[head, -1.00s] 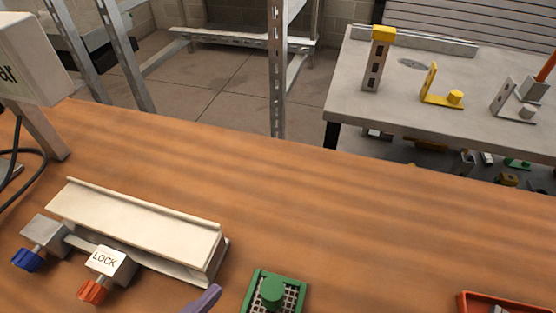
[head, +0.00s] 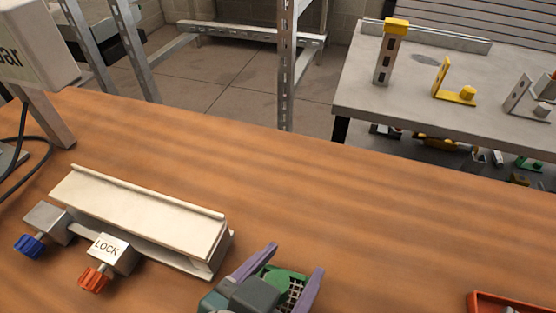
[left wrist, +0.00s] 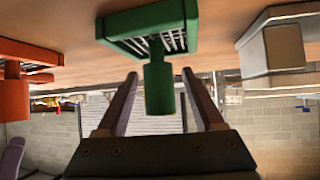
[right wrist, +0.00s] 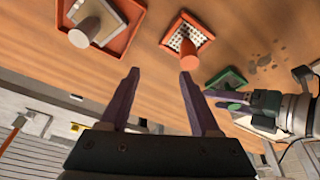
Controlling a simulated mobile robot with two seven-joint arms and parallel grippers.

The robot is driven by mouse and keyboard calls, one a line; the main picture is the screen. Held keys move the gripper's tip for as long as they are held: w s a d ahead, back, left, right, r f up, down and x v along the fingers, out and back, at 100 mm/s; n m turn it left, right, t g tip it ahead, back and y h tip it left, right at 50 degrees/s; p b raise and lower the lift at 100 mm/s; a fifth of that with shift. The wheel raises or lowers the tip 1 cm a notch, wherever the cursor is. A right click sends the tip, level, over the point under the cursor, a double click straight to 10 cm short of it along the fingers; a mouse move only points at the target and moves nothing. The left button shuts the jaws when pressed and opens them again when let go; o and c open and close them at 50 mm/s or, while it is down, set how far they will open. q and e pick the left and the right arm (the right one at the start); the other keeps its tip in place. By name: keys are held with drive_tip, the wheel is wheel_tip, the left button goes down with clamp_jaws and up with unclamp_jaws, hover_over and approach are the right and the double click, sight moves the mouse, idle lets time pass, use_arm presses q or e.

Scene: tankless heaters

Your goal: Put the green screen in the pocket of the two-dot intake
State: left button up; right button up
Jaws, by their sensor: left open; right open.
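The green screen (head: 290,279) is a green frame with a mesh and a round green knob. It lies on the wooden bench at the lower edge of the head view, partly hidden by my left gripper (head: 297,258). In the left wrist view, the green knob (left wrist: 158,88) stands between the open fingers, with a gap on each side. The green screen (right wrist: 228,80) and my left gripper also show in the right wrist view. My right gripper (right wrist: 158,74) is open and empty above the bench. No intake with two dots can be made out.
A cream rail-like fixture (head: 145,212) with a LOCK block (head: 110,253), an orange knob (head: 94,280) and a blue knob (head: 29,246) stands left. Orange-framed pieces (right wrist: 174,35) lie near my right gripper. The bench's middle is clear; a grey table (head: 420,103) stands beyond.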

use_arm(q)
clamp_jaws()
idle(0.5)
